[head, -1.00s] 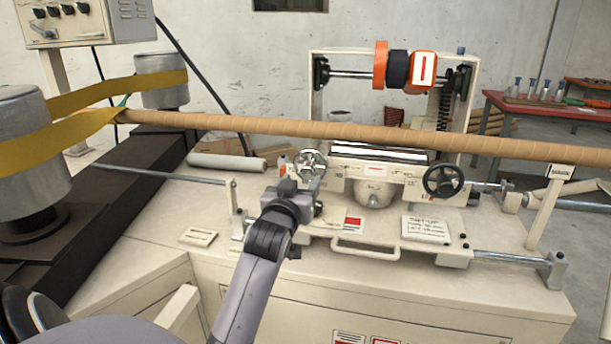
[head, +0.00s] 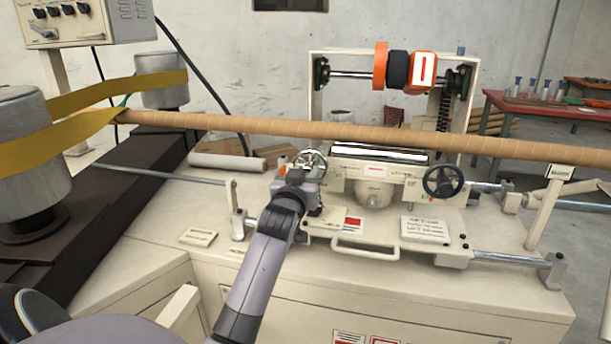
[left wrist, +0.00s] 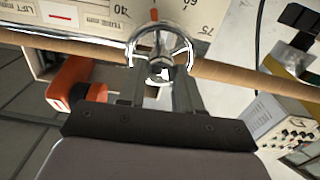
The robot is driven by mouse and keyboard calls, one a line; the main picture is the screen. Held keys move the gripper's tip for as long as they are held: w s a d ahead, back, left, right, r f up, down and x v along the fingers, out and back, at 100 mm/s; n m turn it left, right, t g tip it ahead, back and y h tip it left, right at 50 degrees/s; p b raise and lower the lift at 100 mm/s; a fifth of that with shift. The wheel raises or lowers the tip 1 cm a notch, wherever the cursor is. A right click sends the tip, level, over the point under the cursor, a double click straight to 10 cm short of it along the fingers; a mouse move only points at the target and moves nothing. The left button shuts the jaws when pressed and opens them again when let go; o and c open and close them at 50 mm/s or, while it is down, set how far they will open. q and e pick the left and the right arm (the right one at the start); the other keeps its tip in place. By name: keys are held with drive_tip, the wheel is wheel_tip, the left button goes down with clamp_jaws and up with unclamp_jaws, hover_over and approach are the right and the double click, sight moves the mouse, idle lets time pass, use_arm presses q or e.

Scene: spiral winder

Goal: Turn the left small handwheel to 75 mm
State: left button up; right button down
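The left small handwheel (head: 316,156) is a bright metal ring on the cream carriage panel, partly hidden by my left gripper in the head view. In the left wrist view the handwheel (left wrist: 160,38) faces me, with an orange pointer (left wrist: 155,14) at its rim and the printed numbers 40 and 75 on either side. My left gripper (head: 303,176) is right in front of the wheel. In the left wrist view its two fingers (left wrist: 160,80) are apart and overlap the lower part of the ring. I cannot tell whether they touch it. My right gripper is out of view.
A second, dark handwheel (head: 443,181) sits at the right of the carriage. A long brown tube (head: 320,132) runs across just behind and above the wheels. A cream handle (head: 365,250) sticks out at the carriage front. The cabinet top (head: 150,230) left of the carriage is mostly clear.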

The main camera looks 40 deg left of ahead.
use_arm(q)
drive_tip(key=shift+r+m+p, duration=0.1)
drive_tip(key=shift+m+p, duration=0.85)
drive_tip(key=shift+m, duration=0.05)
drive_tip(key=m+p, duration=0.2)
drive_tip(key=shift+m, duration=0.4)
drive_tip(key=m+p, duration=0.1)
drive_tip(key=m, duration=0.1)
drive_tip(key=shift+m, duration=0.3)
drive_tip(key=m+p, duration=0.1)
drive_tip(key=m, duration=0.1)
drive_tip(key=shift+d+m, duration=0.1)
drive_tip(key=shift+m, duration=0.3)
drive_tip(key=m, duration=0.2)
drive_tip(key=shift+f+m+p, duration=0.2)
drive_tip(key=shift+m+p, duration=0.1)
drive_tip(key=shift+p, duration=0.05)
drive_tip(key=shift+m, duration=1.6)
